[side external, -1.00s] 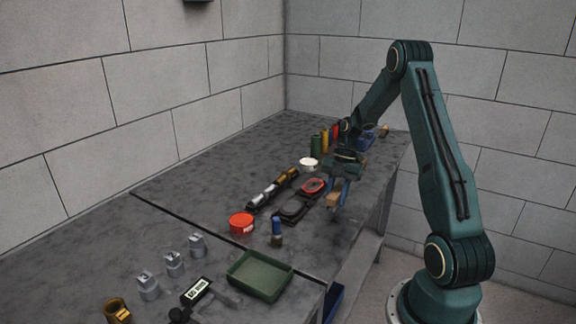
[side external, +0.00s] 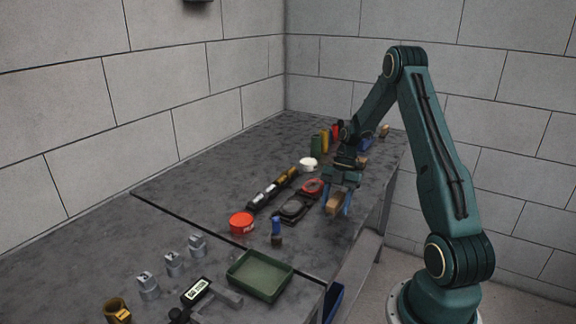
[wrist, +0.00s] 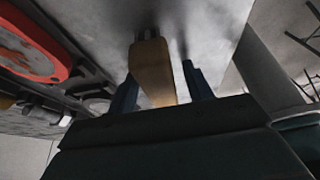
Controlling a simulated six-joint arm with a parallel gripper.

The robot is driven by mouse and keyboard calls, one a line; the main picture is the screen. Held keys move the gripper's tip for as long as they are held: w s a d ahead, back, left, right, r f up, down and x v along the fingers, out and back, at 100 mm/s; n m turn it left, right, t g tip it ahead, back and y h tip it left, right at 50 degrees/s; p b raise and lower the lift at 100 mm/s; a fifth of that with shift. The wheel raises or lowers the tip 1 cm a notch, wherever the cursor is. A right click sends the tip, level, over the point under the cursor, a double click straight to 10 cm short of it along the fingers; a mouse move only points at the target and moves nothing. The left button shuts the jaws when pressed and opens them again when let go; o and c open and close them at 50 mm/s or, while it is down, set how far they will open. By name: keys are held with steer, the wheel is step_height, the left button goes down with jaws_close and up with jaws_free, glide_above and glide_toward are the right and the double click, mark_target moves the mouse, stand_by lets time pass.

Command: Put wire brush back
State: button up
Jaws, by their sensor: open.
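A wooden-handled piece, which looks like the wire brush (side external: 334,204), is at the bench's right edge; its bristles cannot be made out. My gripper (side external: 337,207) is over it, pointing down, with its blue fingers on either side. In the wrist view the tan wood (wrist: 152,72) stands between the two fingers of my gripper (wrist: 160,78), with a visible gap to the right finger. The jaws are open. I cannot tell whether the left finger touches the wood.
Left of my gripper are a black case with a red ring (side external: 313,187), a dark torch-like tool (side external: 270,190) and a blue-topped piece (side external: 277,229). Bench space by the left wall is clear.

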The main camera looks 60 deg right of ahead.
steer(key=v, duration=1.2)
steer(key=shift+r, duration=0.2)
stand_by(0.5)
steer(key=a+r+m+t+h, duration=0.15)
steer(key=a+r+m, duration=0.25)
steer(key=a+r, duration=0.5)
steer(key=a+r+m+h, duration=0.2)
steer(key=a+r+m, duration=0.2)
steer(key=a, duration=0.8)
steer(key=s+a+m+t+h, duration=0.1)
steer(key=s+a+m+t, duration=0.3)
steer(key=s+a+m, duration=0.6)
steer(key=s+a, duration=0.1)
steer(key=s, duration=0.2)
steer(key=shift+s+a+r, duration=0.3)
steer(key=shift+r, duration=0.05)
